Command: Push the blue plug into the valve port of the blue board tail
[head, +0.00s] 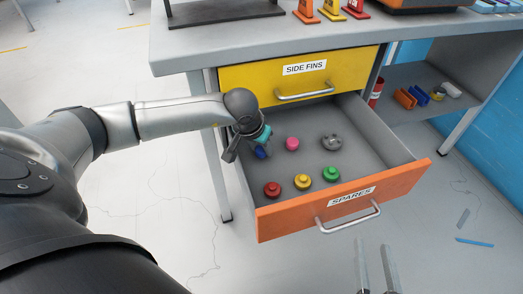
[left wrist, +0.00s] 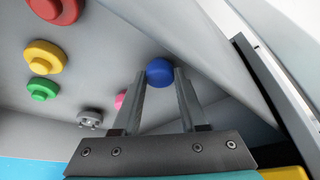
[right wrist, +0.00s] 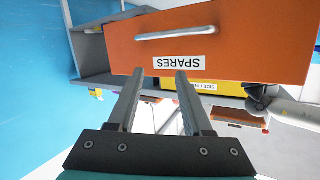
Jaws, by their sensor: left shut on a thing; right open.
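The blue plug (left wrist: 160,71) is between the fingertips of my left gripper (left wrist: 160,80), which is shut on it. In the head view the blue plug (head: 261,152) shows at the left side of the open spares drawer, under my left gripper (head: 247,150). I cannot tell whether the plug touches the drawer floor. My right gripper (right wrist: 155,75) is open and empty, in front of the orange drawer front; its fingers show at the bottom of the head view (head: 376,265). No blue board tail or valve port can be made out.
The spares drawer (head: 310,205) also holds red (head: 272,189), yellow (head: 302,182), green (head: 330,174) and pink (head: 292,143) plugs and a grey part (head: 331,142). The yellow side fins drawer (head: 345,75) above is shut. A shelf (head: 450,95) with small items is at the right.

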